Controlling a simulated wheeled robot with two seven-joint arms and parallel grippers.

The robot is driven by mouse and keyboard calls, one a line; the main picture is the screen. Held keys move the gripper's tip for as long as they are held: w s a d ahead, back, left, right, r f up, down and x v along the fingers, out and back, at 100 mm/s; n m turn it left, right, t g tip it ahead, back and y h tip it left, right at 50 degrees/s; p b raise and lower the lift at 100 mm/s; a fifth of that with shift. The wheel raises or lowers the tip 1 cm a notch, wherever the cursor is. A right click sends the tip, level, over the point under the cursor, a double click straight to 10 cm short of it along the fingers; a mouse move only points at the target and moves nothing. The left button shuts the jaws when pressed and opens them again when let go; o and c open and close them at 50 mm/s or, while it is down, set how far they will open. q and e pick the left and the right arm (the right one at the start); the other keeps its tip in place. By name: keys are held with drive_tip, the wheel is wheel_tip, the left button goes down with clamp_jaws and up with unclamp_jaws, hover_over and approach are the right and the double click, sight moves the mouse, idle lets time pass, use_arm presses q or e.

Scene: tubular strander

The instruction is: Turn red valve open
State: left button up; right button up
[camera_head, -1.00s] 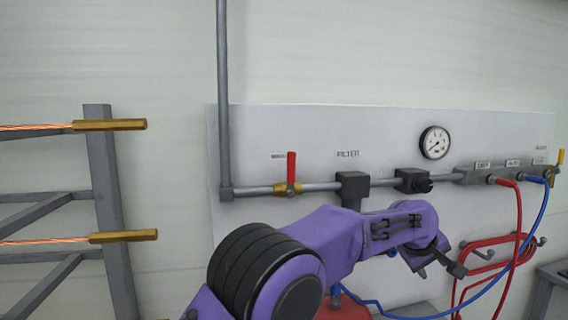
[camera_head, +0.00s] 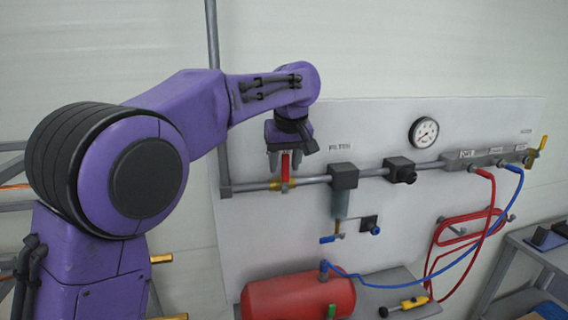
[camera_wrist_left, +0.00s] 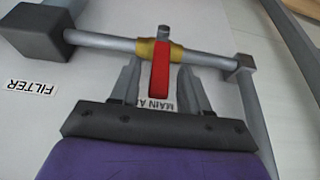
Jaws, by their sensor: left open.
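The red valve handle (camera_head: 285,172) stands upright on its brass valve body (camera_head: 284,186) on the grey pipe. It also shows in the left wrist view (camera_wrist_left: 160,77), rising from the brass body (camera_wrist_left: 147,50). My left gripper (camera_head: 286,158) is at the valve from above, with its fingers pointing down. In the left wrist view my left gripper (camera_wrist_left: 158,88) is open, one finger on each side of the red handle, with gaps visible between. A label behind the handle is partly covered. My right gripper is not in view.
The filter block (camera_head: 343,176), a regulator (camera_head: 399,169) and a gauge (camera_head: 424,132) are along the panel to the right. A red tank (camera_head: 298,296) stands below. Red and blue hoses hang at the right.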

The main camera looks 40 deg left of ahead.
use_arm(q)
drive_tip(key=shift+a+f, duration=0.15)
drive_tip(key=shift+f, duration=0.35)
drive_tip(key=shift+w, duration=0.15)
clamp_jaws()
drive_tip(key=shift+w, duration=0.1)
drive_tip(key=shift+w+d+f+m+g+y, duration=0.25)
drive_tip(key=shift+w+d+g+y, duration=0.2)
drive_tip(key=shift+g+y, duration=0.3)
drive_tip(key=shift+w+d+f+m+g+y, duration=0.1)
drive_tip(key=shift+w+d+m+g+y, duration=0.3)
drive_tip(key=shift+g+y, duration=0.4)
drive_tip(key=shift+w+d+f+m+g+y, duration=0.2)
drive_tip(key=shift+w+d+g+y, duration=0.3)
drive_tip(key=shift+g+y, duration=0.25)
